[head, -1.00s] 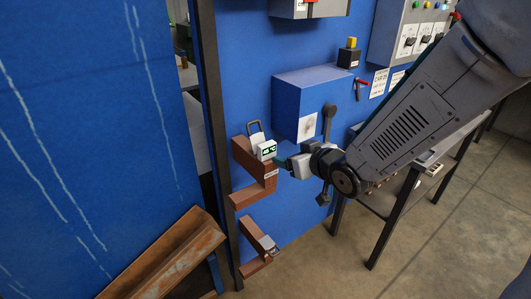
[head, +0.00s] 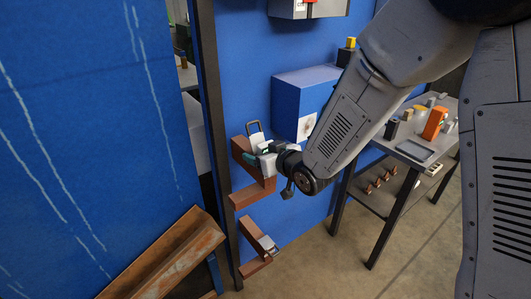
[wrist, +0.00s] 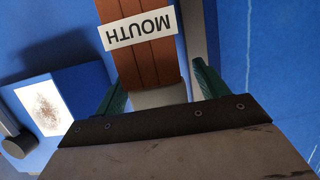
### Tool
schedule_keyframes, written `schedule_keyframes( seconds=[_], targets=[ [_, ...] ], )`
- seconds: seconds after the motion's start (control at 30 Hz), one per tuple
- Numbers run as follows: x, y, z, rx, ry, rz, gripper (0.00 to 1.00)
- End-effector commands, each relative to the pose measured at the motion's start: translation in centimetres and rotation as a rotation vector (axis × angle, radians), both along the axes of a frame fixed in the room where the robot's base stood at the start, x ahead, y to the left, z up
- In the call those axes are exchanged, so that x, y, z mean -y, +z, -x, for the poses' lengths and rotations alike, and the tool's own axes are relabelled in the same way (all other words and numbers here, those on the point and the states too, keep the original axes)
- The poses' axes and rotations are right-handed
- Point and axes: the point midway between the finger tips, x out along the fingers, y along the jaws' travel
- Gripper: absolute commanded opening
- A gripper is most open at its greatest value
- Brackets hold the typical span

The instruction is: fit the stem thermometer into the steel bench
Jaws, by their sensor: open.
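The stem thermometer, a small white unit with a green display in the earlier head view, is at the upper brown bracket (head: 242,150) on the blue wall. My gripper (head: 256,153) now covers most of it in the head view. In the wrist view a pale grey block (wrist: 160,97), probably its body, lies between the green fingers of my gripper (wrist: 158,88), in front of the brown bracket labelled MOUTH (wrist: 148,55). The fingers are open, one on each side of it. The steel bench (head: 442,146) stands at the right; any socket on it is not clear.
A blue box (head: 300,98) juts from the wall above my gripper. A lower brown bracket (head: 256,264) sits below. The bench holds a tray (head: 414,150), an orange item (head: 434,123) and several small objects. A rusty beam (head: 165,255) leans at lower left.

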Motion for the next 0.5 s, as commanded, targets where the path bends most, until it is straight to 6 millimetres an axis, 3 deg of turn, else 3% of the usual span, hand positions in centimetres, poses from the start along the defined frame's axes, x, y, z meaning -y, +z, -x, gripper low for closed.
schedule_keyframes(
  seconds=[0.1,0.27,0.37,0.5],
  targets=[
    [0.03,0.01,0.01,0.000,0.000,0.000,0.70],
    [0.03,0.01,0.03,0.000,0.000,0.000,0.25],
    [0.03,0.03,0.02,0.000,0.000,0.000,0.20],
    [0.03,0.04,0.03,0.000,0.000,0.000,0.20]
  ],
)
